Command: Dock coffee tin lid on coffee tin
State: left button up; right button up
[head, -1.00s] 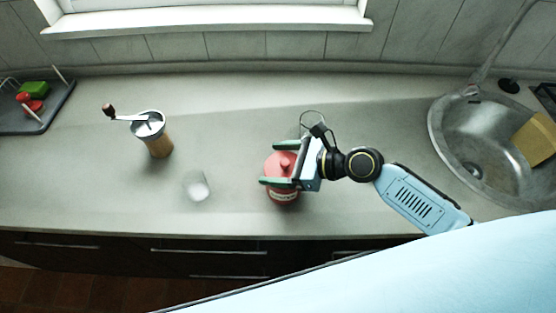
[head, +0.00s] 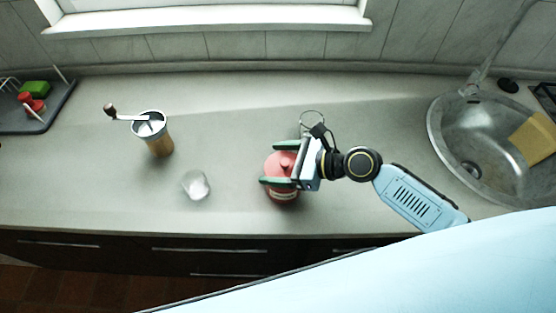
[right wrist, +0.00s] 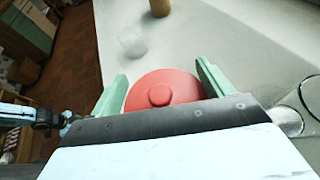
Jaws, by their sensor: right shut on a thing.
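The red coffee tin lid (head: 279,160), round with a knob, is between the two green fingers of my right gripper (head: 269,164). The fingers are shut on the lid from opposite sides. The red coffee tin (head: 282,196), with a pale label on its front, stands directly below on the counter. The lid looks level and over the tin; whether it is fully seated I cannot tell. In the right wrist view the lid (right wrist: 160,92) fills the space between the fingers (right wrist: 161,70) and hides the tin. My left gripper is not in the head view.
A clear glass (head: 196,186) stands left of the tin. A coffee grinder (head: 157,138) with a crank is farther left. A dark tray (head: 50,112) lies at far left, a metal sink (head: 445,150) at right. A wire loop (head: 312,118) shows behind the gripper. The counter between is clear.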

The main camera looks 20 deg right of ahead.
jog(key=shift+f+b, duration=0.3)
jog(key=shift+f, duration=0.25)
jog(key=o, duration=0.9)
jog(key=shift+o, duration=0.2)
jog(key=shift+p+v, duration=1)
jog(key=shift+v, duration=1.65)
jog(key=shift+p+v, duration=0.6)
jog(key=shift+v, duration=2.25)
jog(key=shift+f, duration=0.1)
